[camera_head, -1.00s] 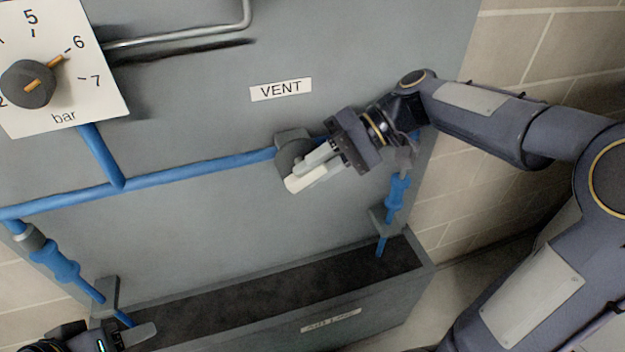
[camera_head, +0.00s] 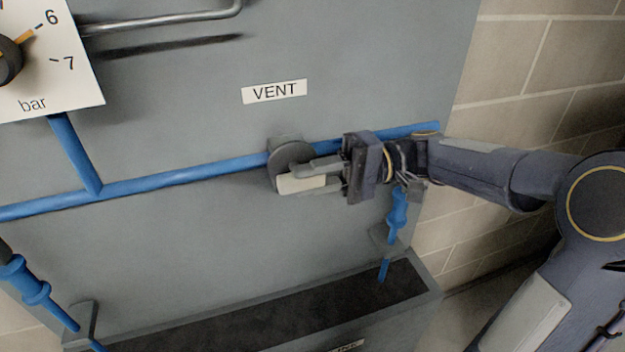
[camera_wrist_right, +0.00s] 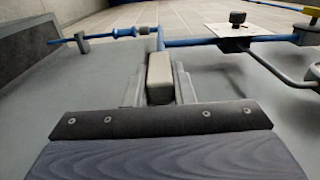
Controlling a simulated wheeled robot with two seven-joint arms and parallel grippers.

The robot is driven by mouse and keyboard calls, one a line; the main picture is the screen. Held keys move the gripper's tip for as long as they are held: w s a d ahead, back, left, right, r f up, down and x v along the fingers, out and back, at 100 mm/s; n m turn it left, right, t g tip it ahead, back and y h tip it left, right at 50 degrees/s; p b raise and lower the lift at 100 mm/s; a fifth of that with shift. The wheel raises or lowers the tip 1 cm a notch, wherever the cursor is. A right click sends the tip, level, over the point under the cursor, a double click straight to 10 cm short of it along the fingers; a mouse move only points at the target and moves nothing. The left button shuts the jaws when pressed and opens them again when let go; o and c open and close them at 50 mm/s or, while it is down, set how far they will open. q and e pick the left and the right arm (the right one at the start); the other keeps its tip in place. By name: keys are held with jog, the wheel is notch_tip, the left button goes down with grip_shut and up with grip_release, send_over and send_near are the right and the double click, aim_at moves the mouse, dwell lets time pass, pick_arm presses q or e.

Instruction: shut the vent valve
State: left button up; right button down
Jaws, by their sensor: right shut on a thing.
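The vent valve is a round dark grey body (camera_head: 287,156) on the blue pipe, below the VENT label (camera_head: 274,91). Its pale block-shaped handle (camera_head: 301,184) lies roughly along the pipe's line in the head view. My right gripper (camera_head: 312,177) comes from the right and is shut on this handle. In the right wrist view the pale handle (camera_wrist_right: 160,78) sits between the two grey fingers. The gripper partly covers the valve and the pipe behind it. My left gripper is out of view.
The blue pipe (camera_head: 185,177) runs across the grey panel (camera_head: 180,100). A pressure dial (camera_head: 45,60) is at upper left. A blue fitting (camera_head: 397,210) hangs below my right wrist, above a dark trough (camera_head: 250,312). A brick wall (camera_head: 540,70) stands at right.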

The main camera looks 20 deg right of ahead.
dwell(0.3)
jog(key=c, duration=1.2)
grip_release()
jog(key=shift+c, duration=0.2)
jog(key=d, duration=0.7)
jog(key=shift+d, duration=0.4)
jog(key=shift+w+f, duration=0.1)
